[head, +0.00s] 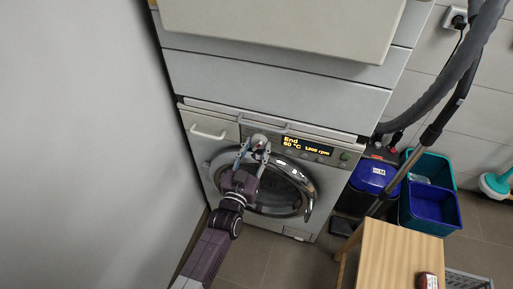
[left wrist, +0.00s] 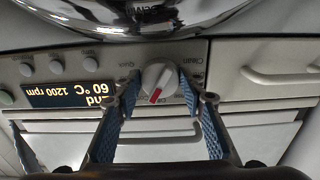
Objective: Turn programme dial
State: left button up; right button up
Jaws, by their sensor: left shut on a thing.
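The programme dial (head: 259,140) is a pale round knob on the washing machine's front panel, left of the lit display (head: 306,146). In the left wrist view the dial (left wrist: 159,76) has a raised grip bar with a red mark on its end, and the picture is upside down. My left gripper (head: 254,148) reaches the panel from below. Its blue-padded fingers (left wrist: 158,86) stand on both sides of the dial and are shut on it. The display reads "End", "60 °C" and "1200 rpm". My right gripper is in neither view.
The round door (head: 279,191) is closed below the panel. A detergent drawer (head: 209,129) with a handle is left of the dial. A wall stands close on the left. A wooden stool (head: 395,255), bins (head: 430,205) and a vacuum hose (head: 440,90) stand on the right.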

pick_arm(q)
jog(key=shift+n, duration=0.3)
jog(key=shift+d+n, duration=0.1)
jog(key=shift+n, duration=2.5)
jog(key=o, duration=1.2)
jog(key=shift+c, duration=0.2)
jog(key=v, duration=1.2)
